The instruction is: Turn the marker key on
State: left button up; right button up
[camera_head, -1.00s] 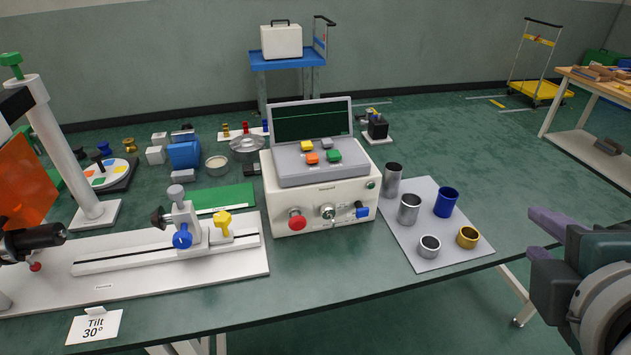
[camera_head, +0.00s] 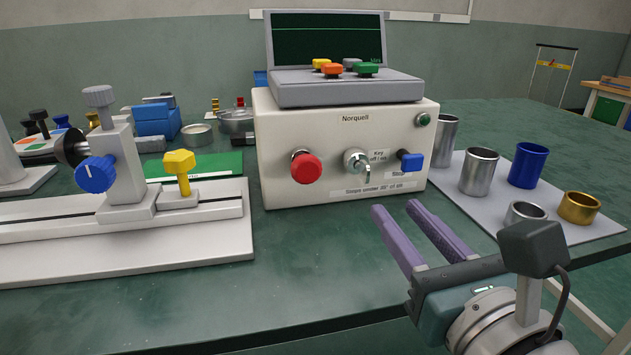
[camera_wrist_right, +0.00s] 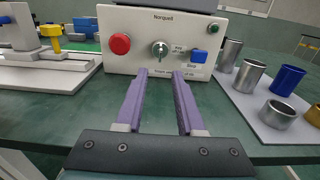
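The marker key (camera_head: 357,161) is a silver key switch on the front of a cream box (camera_head: 290,130) labelled "Norquell". A label beside it reads "Key off / on". A red mushroom button (camera_head: 306,168) sits to its left and a blue knob (camera_head: 411,161) to its right. My right gripper (camera_head: 394,209) is open and empty, its two purple fingers pointing at the box front from below and in front of the key. In the right wrist view the key (camera_wrist_right: 159,48) shows above and between the fingertips (camera_wrist_right: 160,73), apart from them. My left gripper is out of view.
A screen and a grey panel with coloured buttons (camera_head: 345,88) top the box. At right, several metal cups and a blue cup (camera_head: 528,165) stand on a grey mat (camera_head: 470,203). At left is a rail fixture (camera_head: 120,207) with blue and yellow knobs. The table before the box is clear.

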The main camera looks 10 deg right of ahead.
aim_at(368, 175)
jog(key=w+b, duration=0.1)
jog(key=w, duration=0.8)
jog(key=shift+a+r, duration=0.1)
jog(key=shift+a, duration=0.05)
jog(key=shift+c, duration=0.4)
grip_shut()
